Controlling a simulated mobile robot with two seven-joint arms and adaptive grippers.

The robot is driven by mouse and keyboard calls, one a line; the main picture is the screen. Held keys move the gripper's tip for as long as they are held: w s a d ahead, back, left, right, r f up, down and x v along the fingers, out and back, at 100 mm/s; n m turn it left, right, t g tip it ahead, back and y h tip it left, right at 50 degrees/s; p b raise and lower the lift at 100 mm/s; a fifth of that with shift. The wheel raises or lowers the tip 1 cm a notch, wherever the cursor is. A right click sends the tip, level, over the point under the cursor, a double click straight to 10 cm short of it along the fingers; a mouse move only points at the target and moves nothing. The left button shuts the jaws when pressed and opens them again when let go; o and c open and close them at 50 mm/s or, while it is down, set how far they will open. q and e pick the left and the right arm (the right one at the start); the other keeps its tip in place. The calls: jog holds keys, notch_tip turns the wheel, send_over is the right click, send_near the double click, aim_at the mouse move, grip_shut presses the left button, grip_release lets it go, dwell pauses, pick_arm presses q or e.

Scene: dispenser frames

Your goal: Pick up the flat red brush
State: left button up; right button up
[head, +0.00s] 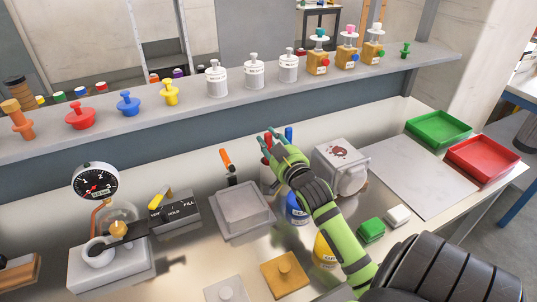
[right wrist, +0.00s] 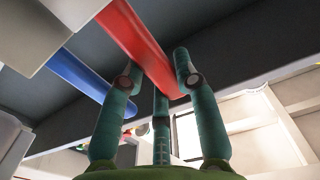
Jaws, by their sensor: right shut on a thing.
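The flat red brush (right wrist: 138,42) shows as a long red handle in the right wrist view, its end between my gripper's teal fingers. In the head view only a small red part (head: 267,142) shows at the fingertips. My right gripper (head: 271,142) is shut on it, above the back of the worktop; its fingers also show in the right wrist view (right wrist: 160,85). A blue handle (right wrist: 88,82) stands beside the red one, apart from the fingers; its top shows in the head view (head: 289,134). The brush's lower end is hidden. My left gripper is out of view.
A shelf (head: 200,108) with white bottles, dispensers and coloured knobs runs behind. A grey square tray (head: 242,212) and an orange-handled tool (head: 226,158) are left of my arm. A white machine (head: 342,168) is close right. Green (head: 438,130) and red (head: 483,160) trays stand far right.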

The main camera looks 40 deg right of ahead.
notch_tip(320, 180, up, 18)
dwell(0.7)
dwell(0.5)
